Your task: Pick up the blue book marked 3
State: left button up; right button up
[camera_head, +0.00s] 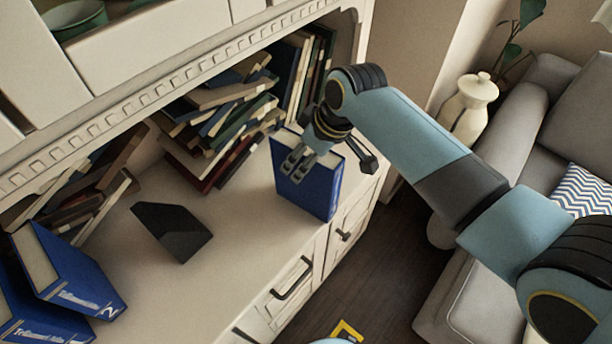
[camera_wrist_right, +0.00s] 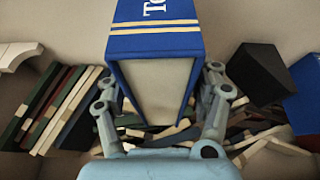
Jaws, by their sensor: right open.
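A blue book (camera_head: 318,192) stands upright near the right front edge of the cabinet top. In the right wrist view this blue book (camera_wrist_right: 155,38) shows its pale page edges, gold bands and part of white lettering; no number 3 is readable in either view. My right gripper (camera_head: 299,163) is at the top of the book. In the right wrist view the fingers of my right gripper (camera_wrist_right: 160,88) are spread, one on each side of the book. I cannot tell whether they touch it. My left gripper is not in view.
A blue book marked 2 (camera_head: 75,285) and another blue book (camera_head: 32,322) are at the left. A black block (camera_head: 172,230) stands mid-shelf. Piled, leaning books (camera_head: 215,125) fill the back. A grey sofa (camera_head: 470,300) and white vase (camera_head: 467,110) are at the right.

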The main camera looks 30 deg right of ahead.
grip_shut()
dwell(0.6)
